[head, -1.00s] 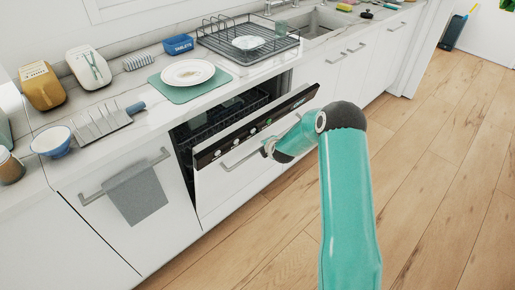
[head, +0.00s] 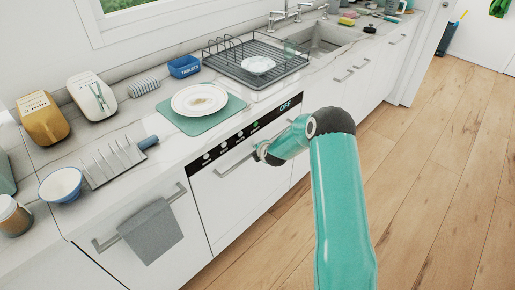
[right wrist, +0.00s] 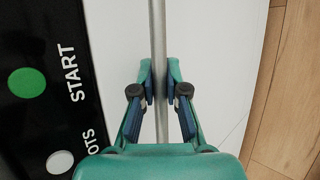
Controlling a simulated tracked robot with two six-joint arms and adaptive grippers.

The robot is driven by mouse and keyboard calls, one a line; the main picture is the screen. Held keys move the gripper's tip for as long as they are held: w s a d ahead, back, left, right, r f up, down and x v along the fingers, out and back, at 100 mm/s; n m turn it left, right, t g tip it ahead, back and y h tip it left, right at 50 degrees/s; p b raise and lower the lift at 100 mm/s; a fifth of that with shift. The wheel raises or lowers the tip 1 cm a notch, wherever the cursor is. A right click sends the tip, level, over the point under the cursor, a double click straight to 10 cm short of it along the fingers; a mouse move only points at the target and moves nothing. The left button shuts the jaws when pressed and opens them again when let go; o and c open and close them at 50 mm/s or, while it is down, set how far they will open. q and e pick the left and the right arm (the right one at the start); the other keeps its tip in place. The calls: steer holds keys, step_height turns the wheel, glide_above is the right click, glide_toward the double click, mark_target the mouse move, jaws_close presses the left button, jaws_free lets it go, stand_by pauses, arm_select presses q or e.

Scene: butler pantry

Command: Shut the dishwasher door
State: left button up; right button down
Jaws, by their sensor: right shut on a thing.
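The white dishwasher door (head: 238,200) with its black control panel (head: 228,148) stands upright in the head view, about flush with the cabinet fronts, and no opening shows above it. Its bar handle (head: 234,165) runs across the front below the panel. In the right wrist view the handle (right wrist: 158,45) passes between the fingers of my right gripper (right wrist: 159,88), which is shut on it. In the head view my right gripper (head: 262,154) is partly hidden by its own wrist. My left gripper is not in view.
A plate (head: 199,100) lies on a green mat (head: 172,116) on the counter above. A dish rack (head: 228,61) stands behind. A grey towel (head: 151,232) hangs on the handle of the cabinet to the left. The wooden floor (head: 430,180) at right is clear.

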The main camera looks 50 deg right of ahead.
steer(key=shift+w+d+r, duration=0.15)
steer(key=shift+d+r, duration=0.15)
steer(key=c, duration=1.2)
jaws_free()
steer(key=shift+w, duration=0.1)
steer(key=shift+w+a+f, duration=0.1)
steer(key=shift+a+f, duration=0.05)
steer(key=shift+a, duration=0.1)
steer(key=v, duration=1.2)
steer(key=shift+f, duration=0.1)
